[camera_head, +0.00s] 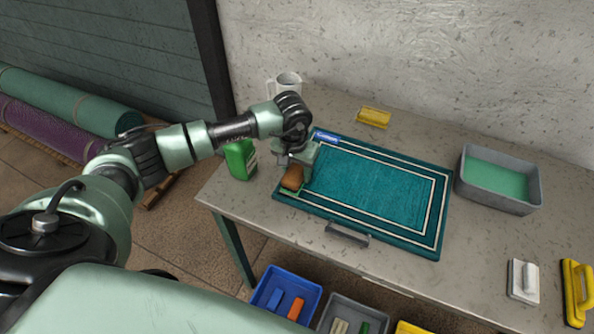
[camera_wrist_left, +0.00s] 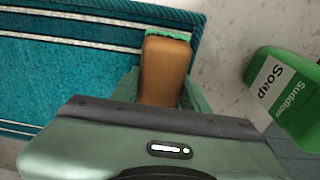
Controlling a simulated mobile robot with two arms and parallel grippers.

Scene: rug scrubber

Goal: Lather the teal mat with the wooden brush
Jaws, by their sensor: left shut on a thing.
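The teal mat (camera_head: 375,190) with pale border lines lies flat on the table. The wooden brush (camera_head: 292,178) is at the mat's left edge, held in my left gripper (camera_head: 299,172). In the left wrist view the brush's brown wooden back (camera_wrist_left: 165,68) sits between the fingers, with a green strip (camera_wrist_left: 168,33) along its far end. The brush overlaps the mat's edge in that view; I cannot tell whether its bristles touch the mat. My left gripper is shut on the brush. My right gripper is not in view.
A green soap bottle (camera_head: 240,159) stands left of the mat; a white mug (camera_head: 287,82) stands behind. A grey tub (camera_head: 499,180) of green liquid is at right. A yellow sponge (camera_head: 374,117), white tool (camera_head: 523,280) and yellow tool (camera_head: 576,292) lie around. Bins (camera_head: 287,294) sit below.

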